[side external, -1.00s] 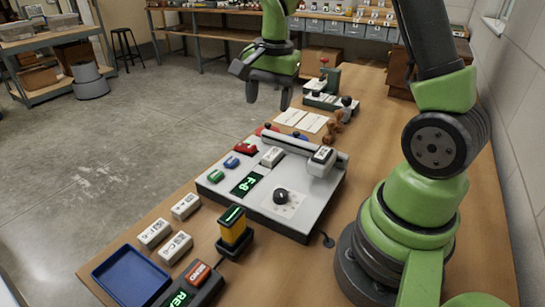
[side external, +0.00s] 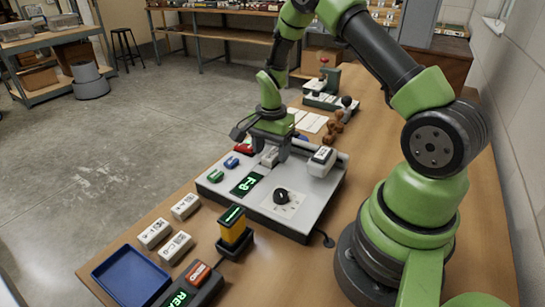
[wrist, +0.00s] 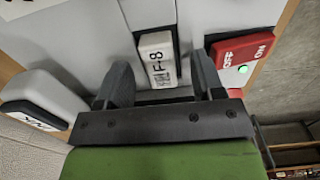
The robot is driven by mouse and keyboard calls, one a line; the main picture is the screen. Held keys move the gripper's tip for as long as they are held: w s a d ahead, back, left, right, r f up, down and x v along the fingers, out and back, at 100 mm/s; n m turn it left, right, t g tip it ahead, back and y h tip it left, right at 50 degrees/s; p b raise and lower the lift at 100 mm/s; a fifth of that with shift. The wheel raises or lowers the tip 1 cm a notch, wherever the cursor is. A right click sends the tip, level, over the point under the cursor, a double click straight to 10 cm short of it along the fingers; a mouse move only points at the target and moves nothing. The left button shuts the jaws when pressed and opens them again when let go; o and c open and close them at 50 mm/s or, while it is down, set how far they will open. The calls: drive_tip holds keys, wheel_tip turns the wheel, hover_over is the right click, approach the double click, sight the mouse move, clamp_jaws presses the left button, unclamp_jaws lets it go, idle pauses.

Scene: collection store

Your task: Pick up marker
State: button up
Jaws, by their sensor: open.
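A white marker block (wrist: 157,58) labelled F-8 sits in a dark slot in the grey machine (side external: 318,211). In the side view the marker (side external: 269,159) is partly covered by my gripper (side external: 273,154), which is low over the machine's deck. In the wrist view my gripper (wrist: 161,80) is open, with one dark finger on each side of the marker.
A horizontal bar with a white head (side external: 321,162) stands close beside my gripper. A red switch (wrist: 240,57) is on the other side. Several white labelled blocks (side external: 155,234), a yellow-and-black device (side external: 234,232) and a blue tray (side external: 130,277) are on the wooden table.

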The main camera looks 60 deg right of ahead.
drive_tip(key=shift+f, duration=0.5)
drive_tip(key=shift+c, duration=0.4)
drive_tip(key=c, duration=1)
drive_tip(key=shift+r, duration=0.15)
